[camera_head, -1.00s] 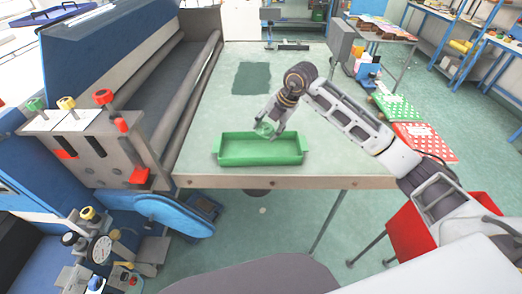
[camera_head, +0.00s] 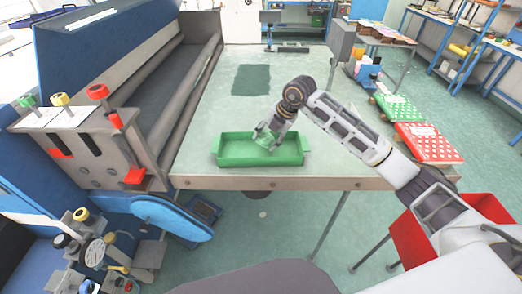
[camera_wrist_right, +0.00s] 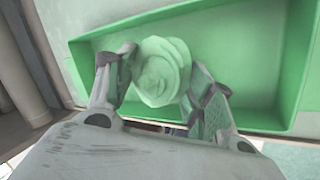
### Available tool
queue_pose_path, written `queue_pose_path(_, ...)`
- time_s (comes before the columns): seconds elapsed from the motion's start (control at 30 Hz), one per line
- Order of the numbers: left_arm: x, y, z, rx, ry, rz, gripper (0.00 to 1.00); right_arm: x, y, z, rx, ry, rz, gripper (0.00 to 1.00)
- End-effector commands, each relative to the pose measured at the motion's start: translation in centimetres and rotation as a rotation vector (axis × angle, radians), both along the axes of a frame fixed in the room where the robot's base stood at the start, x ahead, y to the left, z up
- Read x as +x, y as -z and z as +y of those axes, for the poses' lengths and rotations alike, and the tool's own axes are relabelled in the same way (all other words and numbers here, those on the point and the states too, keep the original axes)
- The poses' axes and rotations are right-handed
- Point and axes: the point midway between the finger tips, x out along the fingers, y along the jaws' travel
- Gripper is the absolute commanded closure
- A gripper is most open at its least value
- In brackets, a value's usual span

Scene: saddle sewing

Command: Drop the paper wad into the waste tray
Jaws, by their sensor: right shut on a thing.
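The waste tray (camera_head: 232,159) is a green open box on the table near its front edge. My right gripper (camera_head: 264,139) is over the tray, fingers pointing down. It is shut on the paper wad, a pale green crumpled ball, which shows between the two fingers in the right wrist view (camera_wrist_right: 160,72). In that view the green tray (camera_wrist_right: 190,12) lies behind and below the wad. In the head view the wad is small and partly hidden by the fingers. I cannot tell the exact height of the wad above the tray floor. My left gripper is not in view.
A dark green mat (camera_head: 251,80) lies on the table (camera_head: 205,120) behind the tray. A large blue and grey machine (camera_head: 100,60) stands along the table's left side. A red bin (camera_head: 420,235) is at the lower right. The table right of the tray is mostly clear.

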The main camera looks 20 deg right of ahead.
Motion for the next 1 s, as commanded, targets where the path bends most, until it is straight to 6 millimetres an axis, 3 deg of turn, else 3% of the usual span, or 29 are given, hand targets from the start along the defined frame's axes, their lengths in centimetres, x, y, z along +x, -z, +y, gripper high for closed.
queue_pose_path(0.07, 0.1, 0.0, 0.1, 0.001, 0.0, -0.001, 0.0, 0.0, 0.0, 0.0, 0.0, 0.0, 0.0, 0.67)
queue_pose_path(0.1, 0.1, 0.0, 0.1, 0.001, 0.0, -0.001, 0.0, 0.0, 0.0, 0.0, 0.0, 0.0, 0.0, 0.42)
queue_pose_path(0.27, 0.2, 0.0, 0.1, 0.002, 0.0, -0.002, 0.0, 0.0, 0.0, 0.0, 0.0, 0.0, 0.0, 0.22)
queue_pose_path(0.73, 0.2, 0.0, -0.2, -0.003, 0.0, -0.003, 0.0, -0.1, -0.3, -0.1, 0.0, 0.0, 0.0, 0.22)
queue_pose_path(1.0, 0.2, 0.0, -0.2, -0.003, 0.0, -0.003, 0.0, -0.7, -2.4, -0.8, -0.001, 0.001, -0.002, 0.22)
